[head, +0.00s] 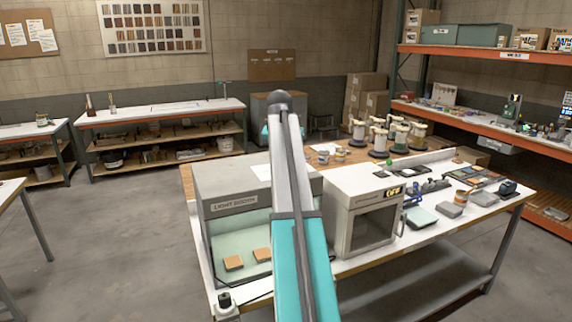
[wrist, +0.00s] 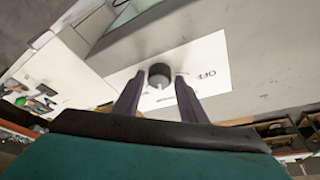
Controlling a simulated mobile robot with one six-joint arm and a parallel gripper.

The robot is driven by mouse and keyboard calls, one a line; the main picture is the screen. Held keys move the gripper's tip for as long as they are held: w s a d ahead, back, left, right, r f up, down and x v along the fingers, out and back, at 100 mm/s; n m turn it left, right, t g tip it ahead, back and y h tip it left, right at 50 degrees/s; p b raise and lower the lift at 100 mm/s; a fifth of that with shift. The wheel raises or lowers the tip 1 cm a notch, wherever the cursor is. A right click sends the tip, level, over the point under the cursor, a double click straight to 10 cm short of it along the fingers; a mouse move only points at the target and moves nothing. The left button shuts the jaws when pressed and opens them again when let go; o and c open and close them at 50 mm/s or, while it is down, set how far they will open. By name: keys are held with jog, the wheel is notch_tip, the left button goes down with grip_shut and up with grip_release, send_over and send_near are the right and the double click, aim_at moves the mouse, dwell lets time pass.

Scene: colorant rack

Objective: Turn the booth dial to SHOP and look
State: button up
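The light booth (head: 228,187) is a grey box with an open front, labelled LIGHT BOOTH, at the left of the workbench. Two tan sample blocks, one left (head: 234,263) and one right (head: 262,254), lie on its pale green floor. In the wrist view the dark round dial (wrist: 160,75) sits on a white plate (wrist: 218,58) with OFF printed to its right. A small pale mark shows at the dial's lower edge. My gripper (wrist: 160,80) is open, one finger on each side of the dial; I cannot tell whether they touch it. My arm hides the gripper in the head view.
A white cabinet with a dark window (head: 373,229) stands right of the booth, close to my arm. Cans, trays and tools crowd the bench's right side. A dark-topped item (head: 224,299) is at the front left corner. The floor at left is clear.

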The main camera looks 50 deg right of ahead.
jog(key=shift+o, duration=0.6)
jog(key=shift+r, duration=0.1)
jog(key=shift+p+v, duration=0.55)
jog(key=shift+v, duration=0.35)
jog(key=p+v, duration=0.1)
jog(key=v, duration=1.1)
jog(key=shift+a, duration=0.1)
